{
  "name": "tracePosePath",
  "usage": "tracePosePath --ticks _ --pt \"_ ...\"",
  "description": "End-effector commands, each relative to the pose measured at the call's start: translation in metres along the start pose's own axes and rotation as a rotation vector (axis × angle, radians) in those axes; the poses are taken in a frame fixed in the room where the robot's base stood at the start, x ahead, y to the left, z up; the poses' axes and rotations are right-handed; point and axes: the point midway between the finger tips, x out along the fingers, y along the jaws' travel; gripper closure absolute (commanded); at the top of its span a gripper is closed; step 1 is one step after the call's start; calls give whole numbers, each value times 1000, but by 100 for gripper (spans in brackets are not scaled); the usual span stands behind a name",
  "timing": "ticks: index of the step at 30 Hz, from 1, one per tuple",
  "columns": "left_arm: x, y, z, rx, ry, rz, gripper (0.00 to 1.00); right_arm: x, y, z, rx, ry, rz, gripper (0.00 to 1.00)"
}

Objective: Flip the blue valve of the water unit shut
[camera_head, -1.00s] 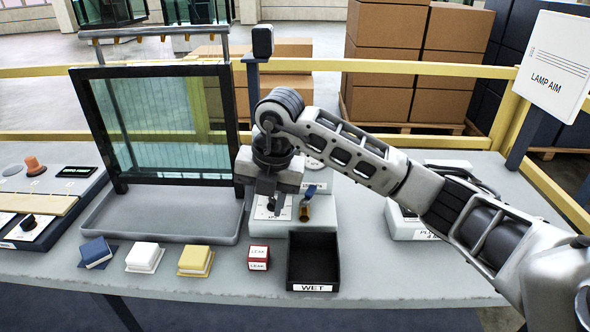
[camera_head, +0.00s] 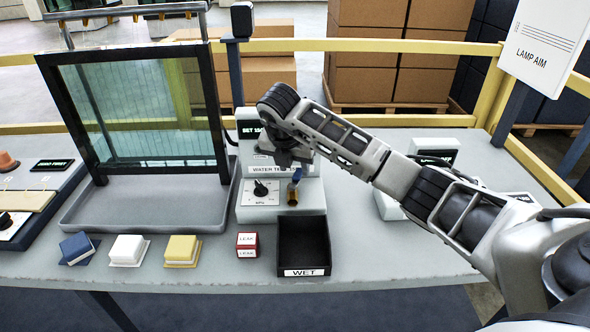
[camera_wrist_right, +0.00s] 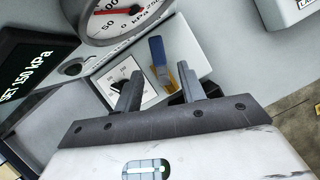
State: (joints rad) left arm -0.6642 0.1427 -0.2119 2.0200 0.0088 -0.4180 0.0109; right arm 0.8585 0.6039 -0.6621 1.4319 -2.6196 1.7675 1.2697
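The water unit (camera_head: 312,205) stands at the middle of the table with a knob dial on its front. Its blue valve (camera_head: 296,178) has a blue lever standing up above a brass body, right of the knob. My right gripper (camera_head: 286,156) is just above and behind the valve in the head view; its fingers are mostly hidden there. In the right wrist view, my right gripper (camera_wrist_right: 157,88) has its fingers apart with nothing between them. The blue lever (camera_wrist_right: 157,50) shows beyond the fingertips, apart from them. My left gripper is out of view.
A round gauge (camera_wrist_right: 122,14) and a "SET 150 kPa" display (camera_wrist_right: 28,72) show near the gripper. In front are a black WET tray (camera_head: 304,273) and a red-white LEAK block (camera_head: 247,244). A framed glass panel (camera_head: 140,115) stands left over a grey tray (camera_head: 110,218).

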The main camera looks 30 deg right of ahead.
Motion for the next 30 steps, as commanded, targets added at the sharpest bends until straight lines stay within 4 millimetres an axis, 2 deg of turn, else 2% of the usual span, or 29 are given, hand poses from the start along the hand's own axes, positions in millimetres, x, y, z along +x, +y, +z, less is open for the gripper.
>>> tracePosePath --ticks 3,6,17,20,21,22,30 --pt "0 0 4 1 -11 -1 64 17 0 0 1 2 -1 60" --pt "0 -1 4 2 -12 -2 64 25 0 0 -1 1 1 60" --pt "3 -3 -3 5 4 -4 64 30 0 0 -1 0 2 60" --pt "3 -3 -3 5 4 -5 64 30 0 0 -1 0 2 85" --pt "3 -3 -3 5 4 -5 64 30 0 0 -1 0 2 96" --pt "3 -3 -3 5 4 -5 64 30 0 0 -1 0 2 100" --pt "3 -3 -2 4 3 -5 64 30 0 0 12 0 -3 100"
